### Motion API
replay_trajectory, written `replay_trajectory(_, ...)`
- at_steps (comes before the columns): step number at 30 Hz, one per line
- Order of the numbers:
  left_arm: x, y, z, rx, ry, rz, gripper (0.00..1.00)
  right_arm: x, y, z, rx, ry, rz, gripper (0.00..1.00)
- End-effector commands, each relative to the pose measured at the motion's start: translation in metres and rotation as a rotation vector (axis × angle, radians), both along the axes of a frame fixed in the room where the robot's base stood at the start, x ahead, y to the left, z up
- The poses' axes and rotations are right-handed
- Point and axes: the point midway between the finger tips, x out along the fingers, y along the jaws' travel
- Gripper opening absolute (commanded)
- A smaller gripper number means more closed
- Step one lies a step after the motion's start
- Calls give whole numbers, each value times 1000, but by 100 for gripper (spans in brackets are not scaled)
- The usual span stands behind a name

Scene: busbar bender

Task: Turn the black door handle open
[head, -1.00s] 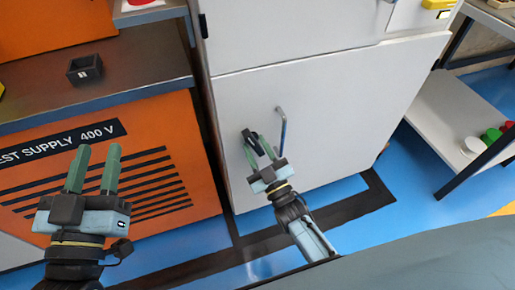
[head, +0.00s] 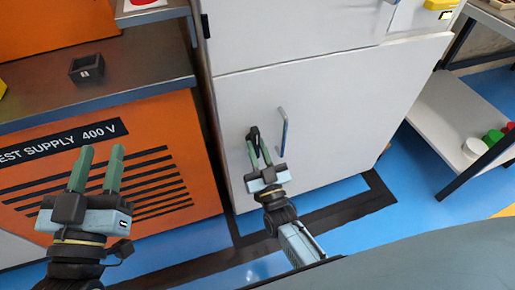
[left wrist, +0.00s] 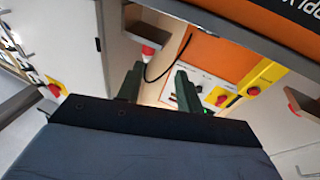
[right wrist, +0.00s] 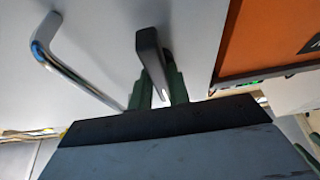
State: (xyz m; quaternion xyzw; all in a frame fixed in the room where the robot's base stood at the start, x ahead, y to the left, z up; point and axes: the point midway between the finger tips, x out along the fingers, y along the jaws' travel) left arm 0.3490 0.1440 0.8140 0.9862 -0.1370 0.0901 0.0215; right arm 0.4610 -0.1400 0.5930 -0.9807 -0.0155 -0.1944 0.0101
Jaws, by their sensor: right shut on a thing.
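The black door handle (head: 253,133) is on the light grey cabinet door (head: 330,110), left of a bent metal bar handle (head: 283,130). My right gripper (head: 259,146) is at the black handle, its green fingers shut on it. In the head view the handle points nearly straight along the door. My left gripper (head: 101,153) is open and empty in front of the orange supply unit.
The orange unit (head: 150,130) with a dark worktop (head: 130,70) and a small black box (head: 86,69) stands at left. A shelf (head: 440,125) with a white round item and green and red items is at right. Blue floor lies between.

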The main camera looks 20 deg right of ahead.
Motion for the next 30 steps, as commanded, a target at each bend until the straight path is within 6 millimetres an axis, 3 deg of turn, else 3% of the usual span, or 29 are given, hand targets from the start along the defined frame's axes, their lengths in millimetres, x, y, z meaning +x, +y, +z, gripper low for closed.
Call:
replay_trajectory(6,0,0,0,0,-1,0,36,1,0,2,6,-3,-1,0)
replay_trajectory(7,0,0,0,0,-1,0,36,1,0,2,6,-4,-1,22)
replay_trajectory(11,0,0,0,-1,-2,1,36,1,0,2,5,-4,0,39)
replay_trajectory(23,0,0,1,-1,-2,0,36,-1,0,1,2,-2,1,40)
replay_trajectory(30,2,4,-21,42,138,8,36,-28,0,-10,0,3,1,40)
